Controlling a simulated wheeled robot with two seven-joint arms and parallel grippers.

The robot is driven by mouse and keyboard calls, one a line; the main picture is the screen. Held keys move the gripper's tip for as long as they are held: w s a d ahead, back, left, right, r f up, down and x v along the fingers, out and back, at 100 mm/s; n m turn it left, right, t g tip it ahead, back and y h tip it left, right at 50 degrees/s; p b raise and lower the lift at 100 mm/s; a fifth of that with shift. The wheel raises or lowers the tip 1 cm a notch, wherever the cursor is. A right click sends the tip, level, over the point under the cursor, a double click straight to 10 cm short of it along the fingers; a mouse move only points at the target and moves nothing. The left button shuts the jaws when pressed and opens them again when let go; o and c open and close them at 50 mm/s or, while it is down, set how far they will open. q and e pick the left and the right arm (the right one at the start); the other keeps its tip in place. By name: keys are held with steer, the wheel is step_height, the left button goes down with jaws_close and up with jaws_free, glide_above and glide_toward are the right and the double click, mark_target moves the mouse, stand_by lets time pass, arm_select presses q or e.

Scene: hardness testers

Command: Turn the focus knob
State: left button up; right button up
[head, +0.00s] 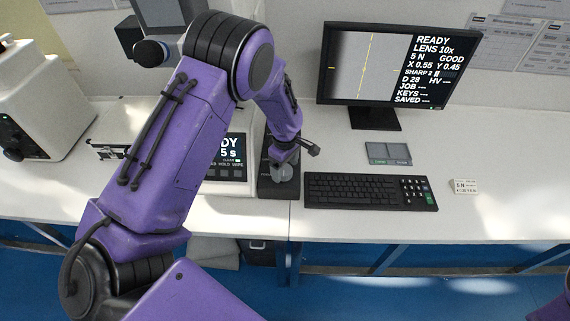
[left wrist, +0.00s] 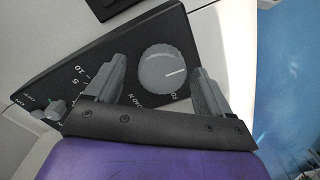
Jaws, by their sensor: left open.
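The focus knob (left wrist: 165,70) is a round grey dial with a white pointer line, on a black control box (left wrist: 95,58). The start of its label, "FO", shows beside it in the left wrist view; the rest is hidden. The box also shows in the head view (head: 279,190), right of a tester's display panel. My left gripper (head: 283,168) is open above the box. In the left wrist view its two fingers (left wrist: 160,66) stand on either side of the knob, with visible gaps; I cannot tell their height over it. My right gripper is out of view.
A black keyboard (head: 370,191) lies just right of the box. A monitor (head: 398,65) behind it reads "READY", "LENS 10x" and "SHARP 2". A small green-marked knob (left wrist: 55,109) sits at the box's other end. A grey pad (head: 388,154) and a small card (head: 465,187) lie on the bench.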

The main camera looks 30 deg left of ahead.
arm_select(q)
steer(key=shift+s, duration=0.2)
steer(key=shift+c, duration=0.3)
steer(key=c, duration=1)
steer(key=shift+m, duration=0.4)
steer(key=shift+r+m+p, duration=0.1)
steer(key=shift+m+p, duration=0.6)
steer(key=shift+m, duration=0.3)
steer(key=m+p, duration=0.1)
steer(key=m, duration=0.2)
steer(key=shift+m, duration=0.3)
steer(key=m, duration=0.3)
steer(key=shift+m+p, duration=0.3)
steer(key=shift+p, duration=0.1)
steer(key=shift+m, duration=2.1)
